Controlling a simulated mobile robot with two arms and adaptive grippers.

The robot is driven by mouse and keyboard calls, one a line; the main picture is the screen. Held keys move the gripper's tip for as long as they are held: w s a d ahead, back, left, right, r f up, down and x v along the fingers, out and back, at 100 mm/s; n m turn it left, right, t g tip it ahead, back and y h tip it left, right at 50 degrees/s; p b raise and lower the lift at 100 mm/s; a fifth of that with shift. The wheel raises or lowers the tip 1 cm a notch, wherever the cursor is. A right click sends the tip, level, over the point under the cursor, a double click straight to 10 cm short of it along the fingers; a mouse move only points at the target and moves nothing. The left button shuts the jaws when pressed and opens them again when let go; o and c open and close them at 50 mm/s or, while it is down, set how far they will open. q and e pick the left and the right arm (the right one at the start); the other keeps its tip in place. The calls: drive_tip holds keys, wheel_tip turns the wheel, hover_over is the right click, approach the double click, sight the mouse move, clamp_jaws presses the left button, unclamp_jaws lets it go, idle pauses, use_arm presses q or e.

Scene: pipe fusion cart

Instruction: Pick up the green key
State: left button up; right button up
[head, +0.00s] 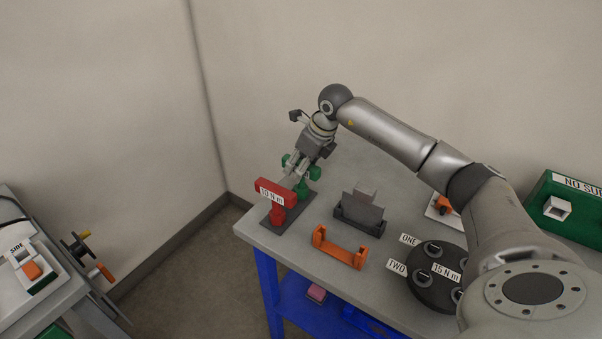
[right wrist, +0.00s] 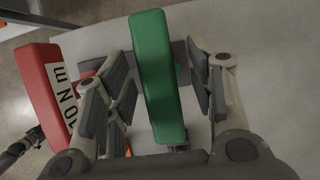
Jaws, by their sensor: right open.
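The green key (head: 313,172) stands upright at the back of a dark base plate (head: 292,209) near the table's left corner, partly hidden by my right gripper. In the right wrist view, its long green bar (right wrist: 158,75) lies between the two fingers, with a visible gap on each side. My right gripper (head: 296,164) is open over the key, pointing down at a tilt. A red key (head: 277,200) labelled "10 N m" stands on the same plate in front of it. It also shows just left of the left finger in the right wrist view (right wrist: 48,88). My left gripper is not in view.
An orange bracket (head: 339,248) and a dark grey holder (head: 360,215) stand to the right on the table (head: 300,240). A round dark fixture (head: 436,291) and a green box (head: 570,210) are farther right. Another cart (head: 45,312) is at the left.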

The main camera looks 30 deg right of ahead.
drive_tip(key=shift+f, duration=0.25)
idle(0.3)
drive_tip(key=shift+r, duration=0.1)
clamp_jaws()
